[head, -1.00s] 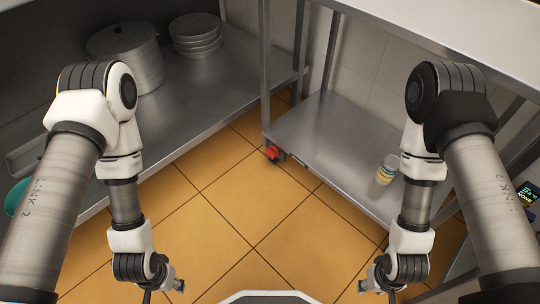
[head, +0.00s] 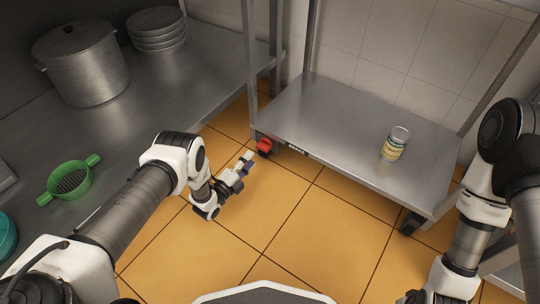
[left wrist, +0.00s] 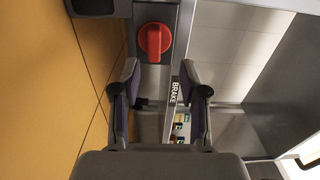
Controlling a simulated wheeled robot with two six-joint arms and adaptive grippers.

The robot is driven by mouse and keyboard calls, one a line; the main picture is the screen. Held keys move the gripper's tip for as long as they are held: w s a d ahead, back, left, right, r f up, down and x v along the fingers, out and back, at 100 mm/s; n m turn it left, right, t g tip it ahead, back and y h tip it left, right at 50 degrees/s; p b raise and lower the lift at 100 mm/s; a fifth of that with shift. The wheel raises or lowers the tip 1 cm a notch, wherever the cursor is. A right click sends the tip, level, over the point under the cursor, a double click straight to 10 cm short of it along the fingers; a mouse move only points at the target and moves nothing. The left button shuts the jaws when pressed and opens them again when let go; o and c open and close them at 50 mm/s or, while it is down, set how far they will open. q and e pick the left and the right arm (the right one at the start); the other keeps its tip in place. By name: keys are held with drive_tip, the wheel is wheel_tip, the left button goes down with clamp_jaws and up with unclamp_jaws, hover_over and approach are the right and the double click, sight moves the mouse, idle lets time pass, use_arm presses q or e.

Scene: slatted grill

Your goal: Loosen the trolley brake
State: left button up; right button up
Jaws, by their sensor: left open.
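The trolley (head: 320,110) is a steel shelf unit on the tiled floor. A red brake knob (head: 264,147) sits at its near left corner, beside a dark label strip (head: 297,151). The left wrist view shows the round red knob (left wrist: 154,41) with a raised ridge, and the label (left wrist: 174,92) reads BRAKE. My left gripper (head: 244,162) is open and empty, just left of and below the knob. In the left wrist view its fingers (left wrist: 159,78) point towards the knob, apart from it. My right gripper (head: 413,297) is at the bottom edge, mostly cut off.
A labelled can (head: 396,143) stands on the trolley shelf. A caster (head: 410,222) shows at its near right corner. The left steel counter carries a green colander (head: 70,182), a large pot (head: 82,65) and stacked bowls (head: 157,30). The floor (head: 290,220) in front is clear.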

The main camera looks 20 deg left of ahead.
sight(261, 149)
use_arm(q)
drive_tip(key=b+x, duration=0.1)
drive_tip(key=x, duration=0.1)
drive_tip(key=b+x, duration=0.2)
drive_tip(key=f+b+x, duration=0.1)
drive_tip(key=x, duration=0.2)
drive_tip(key=shift+d+b, duration=0.1)
drive_tip(key=shift+b, duration=0.2)
clamp_jaws()
